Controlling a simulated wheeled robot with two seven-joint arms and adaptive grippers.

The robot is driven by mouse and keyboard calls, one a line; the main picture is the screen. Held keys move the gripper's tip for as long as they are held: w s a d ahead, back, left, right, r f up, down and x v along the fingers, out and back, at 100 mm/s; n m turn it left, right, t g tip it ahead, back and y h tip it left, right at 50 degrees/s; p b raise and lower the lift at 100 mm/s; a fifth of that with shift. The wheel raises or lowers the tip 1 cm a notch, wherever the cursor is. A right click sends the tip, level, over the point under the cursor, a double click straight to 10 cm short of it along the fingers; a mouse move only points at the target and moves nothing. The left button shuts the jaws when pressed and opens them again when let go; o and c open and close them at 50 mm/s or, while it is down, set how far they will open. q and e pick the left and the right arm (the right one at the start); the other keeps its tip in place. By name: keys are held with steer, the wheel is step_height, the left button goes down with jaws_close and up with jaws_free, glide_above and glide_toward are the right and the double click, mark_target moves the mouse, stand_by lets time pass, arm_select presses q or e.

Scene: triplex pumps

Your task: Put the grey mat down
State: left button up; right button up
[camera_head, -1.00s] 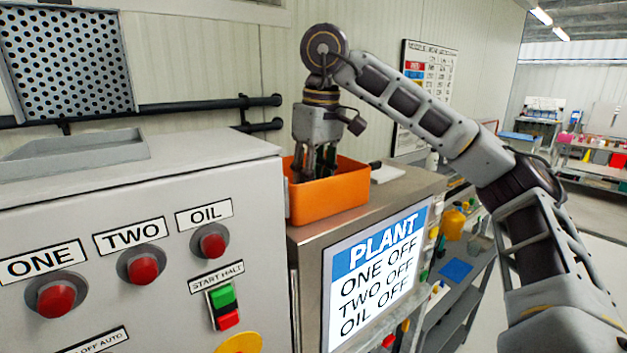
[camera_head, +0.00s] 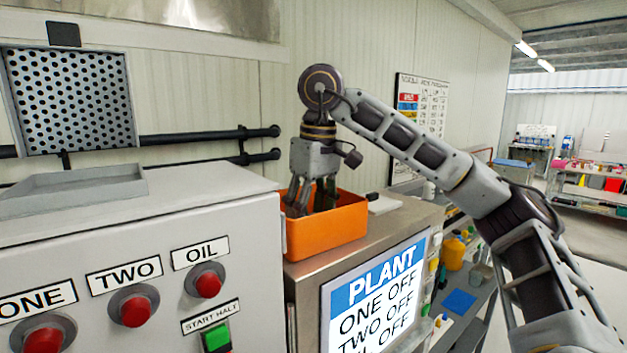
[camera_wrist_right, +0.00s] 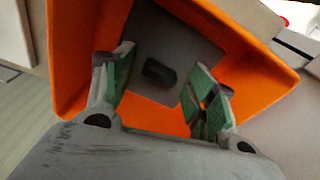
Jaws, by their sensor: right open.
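The grey mat (camera_wrist_right: 172,38) lies flat inside an orange bin (camera_wrist_right: 262,62) in the right wrist view. A small dark block (camera_wrist_right: 159,72) sits on the mat like a knob. My right gripper (camera_wrist_right: 160,86) is open, its green-padded fingers on either side of the block and apart from it. In the head view my right gripper (camera_head: 313,198) points down into the orange bin (camera_head: 335,233); the bin's wall hides the mat there. My left gripper is not in view.
The bin stands on a steel cabinet with a PLANT screen (camera_head: 378,295). A grey control cabinet with red buttons (camera_head: 134,306) stands close on the left, with a grey tray (camera_head: 75,188) on top. A small white item (camera_head: 384,204) lies right of the bin.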

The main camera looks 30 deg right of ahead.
steer(key=shift+s+r+p, duration=0.2)
steer(key=shift+r+p, duration=0.4)
steer(key=shift+r, duration=0.9)
steer(key=shift+s+r+p, duration=0.15)
steer(key=shift+r+p, duration=0.4)
steer(key=shift+r, duration=0.9)
steer(key=shift+s+d+r, duration=0.1)
steer(key=shift+s+r, duration=0.1)
steer(key=shift+r, duration=1.25)
steer(key=shift+s+r, duration=0.15)
steer(key=shift+r, duration=1.25)
steer(key=shift+r, duration=0.1)
steer(key=shift+d, duration=0.1)
